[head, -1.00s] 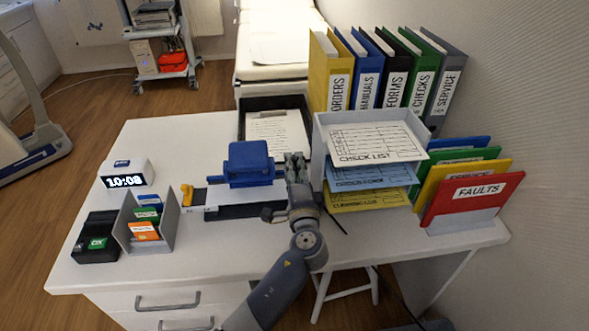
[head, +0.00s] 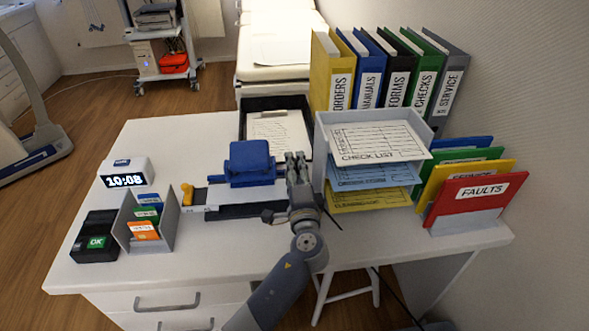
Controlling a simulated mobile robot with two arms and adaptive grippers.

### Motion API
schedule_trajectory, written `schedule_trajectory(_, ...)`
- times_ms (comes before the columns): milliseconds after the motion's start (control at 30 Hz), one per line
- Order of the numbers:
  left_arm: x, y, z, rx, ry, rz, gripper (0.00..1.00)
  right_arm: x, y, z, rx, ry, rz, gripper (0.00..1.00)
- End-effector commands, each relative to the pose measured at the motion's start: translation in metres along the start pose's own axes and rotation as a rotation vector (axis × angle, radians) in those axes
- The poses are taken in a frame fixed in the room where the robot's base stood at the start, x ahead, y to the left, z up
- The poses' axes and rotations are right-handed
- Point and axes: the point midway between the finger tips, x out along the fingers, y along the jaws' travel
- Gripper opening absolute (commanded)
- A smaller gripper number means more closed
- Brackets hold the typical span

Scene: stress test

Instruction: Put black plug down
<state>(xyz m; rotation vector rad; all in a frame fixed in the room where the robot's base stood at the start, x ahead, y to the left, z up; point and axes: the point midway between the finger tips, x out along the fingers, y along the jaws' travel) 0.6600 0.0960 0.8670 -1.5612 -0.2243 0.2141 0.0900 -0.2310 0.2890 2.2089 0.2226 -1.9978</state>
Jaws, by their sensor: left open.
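My left gripper (head: 296,160) is over the back middle of the white desk, between the blue device and the paper trays. Its grey arm comes up from the bottom of the head view. The gripper is open, and I see nothing held between its fingers. I cannot make out the black plug. A thin black cable (head: 397,299) runs down past the desk's front edge at the right. My right gripper is not in view.
A blue device (head: 251,163) with a black base stands left of the gripper. Stacked trays (head: 318,150) and a red FAULTS folder (head: 472,200) stand right. A clock (head: 125,174), a black box (head: 95,236) and a grey card holder (head: 169,236) are left.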

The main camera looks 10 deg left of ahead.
Motion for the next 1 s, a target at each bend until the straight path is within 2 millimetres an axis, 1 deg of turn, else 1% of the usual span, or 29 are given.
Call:
schedule_trajectory(33, -0.002, 0.011, 0.0, 0.002, 0.001, 0.018, 0.53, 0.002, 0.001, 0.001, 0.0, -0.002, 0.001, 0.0)
schedule_trajectory(167, -0.003, 0.012, 0.0, 0.002, 0.001, 0.02, 0.53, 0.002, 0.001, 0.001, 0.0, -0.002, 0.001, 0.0)
schedule_trajectory(267, -0.003, 0.008, 0.0, 0.002, 0.001, 0.02, 0.53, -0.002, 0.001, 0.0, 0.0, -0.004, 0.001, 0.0)
schedule_trajectory(400, -0.003, -0.005, -0.001, 0.002, 0.002, 0.02, 0.53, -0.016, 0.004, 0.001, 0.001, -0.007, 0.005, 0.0)
schedule_trajectory(467, -0.017, 0.0, -0.001, 0.002, 0.005, 0.022, 0.53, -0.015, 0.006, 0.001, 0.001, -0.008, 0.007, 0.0)
schedule_trajectory(600, -0.051, -0.003, -0.001, 0.001, 0.003, 0.018, 0.53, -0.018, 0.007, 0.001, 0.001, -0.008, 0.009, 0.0)
schedule_trajectory(800, -0.093, -0.006, 0.0, 0.0, 0.002, 0.012, 0.53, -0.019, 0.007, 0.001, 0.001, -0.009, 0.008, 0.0)
schedule_trajectory(900, -0.107, -0.006, 0.0, 0.001, 0.001, 0.01, 0.53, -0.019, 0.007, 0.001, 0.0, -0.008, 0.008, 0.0)
schedule_trajectory(1000, -0.116, -0.008, 0.0, 0.001, 0.001, 0.007, 0.53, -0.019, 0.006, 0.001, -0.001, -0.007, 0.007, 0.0)
